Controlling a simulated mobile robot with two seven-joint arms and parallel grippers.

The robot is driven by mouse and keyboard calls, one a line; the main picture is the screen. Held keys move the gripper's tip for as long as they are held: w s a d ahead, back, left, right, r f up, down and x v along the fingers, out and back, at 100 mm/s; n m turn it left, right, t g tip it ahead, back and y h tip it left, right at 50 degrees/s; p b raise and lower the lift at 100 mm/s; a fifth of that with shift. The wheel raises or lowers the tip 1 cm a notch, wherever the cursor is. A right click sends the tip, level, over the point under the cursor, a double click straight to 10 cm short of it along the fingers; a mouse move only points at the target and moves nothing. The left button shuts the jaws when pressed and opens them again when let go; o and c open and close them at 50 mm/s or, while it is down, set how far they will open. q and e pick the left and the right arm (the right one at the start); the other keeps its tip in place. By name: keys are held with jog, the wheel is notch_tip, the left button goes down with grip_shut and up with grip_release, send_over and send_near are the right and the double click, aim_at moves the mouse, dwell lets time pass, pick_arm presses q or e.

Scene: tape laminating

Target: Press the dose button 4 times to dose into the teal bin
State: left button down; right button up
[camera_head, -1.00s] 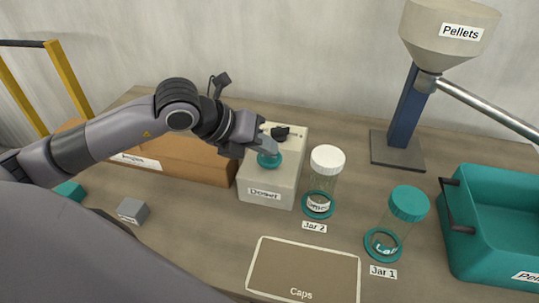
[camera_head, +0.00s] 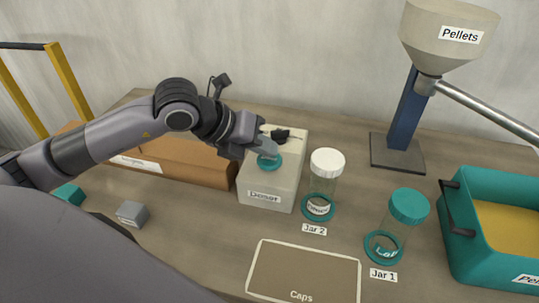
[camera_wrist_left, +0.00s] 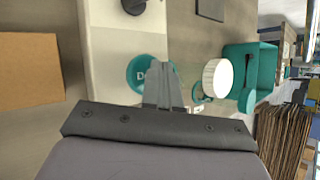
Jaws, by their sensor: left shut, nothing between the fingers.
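The doser (camera_head: 285,183) is a pale box with a round teal dose button (camera_head: 269,163) on its top, which also shows in the left wrist view (camera_wrist_left: 141,75). My left gripper (camera_head: 271,150) is shut and empty, its fingertips just above the button; any small gap is hard to judge. The shut fingers (camera_wrist_left: 163,80) partly cover the button's right side in the wrist view. The teal bin (camera_head: 463,238) at the right holds a layer of yellow pellets (camera_head: 510,224). My right gripper is not in view.
A pellet hopper (camera_head: 446,35) stands on a blue post behind, with a metal tube sloping right. Jar 2 (camera_head: 325,178), white-lidded, and jar 1 (camera_head: 408,206), teal-lidded, stand right of the doser. A caps mat (camera_head: 302,272) lies in front. A brown box (camera_head: 190,160) sits left.

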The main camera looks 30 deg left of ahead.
aim_at(265, 159)
pick_arm(q)
jog(key=shift+r, duration=0.45)
jog(key=shift+r, duration=0.1)
jog(key=shift+r+p, duration=1.7)
jog(key=shift+r, duration=0.8)
jog(key=shift+f, duration=0.1)
dwell(0.4)
notch_tip(265, 159, up, 4)
jog(key=p, duration=0.2)
jog(key=shift+p, duration=0.4)
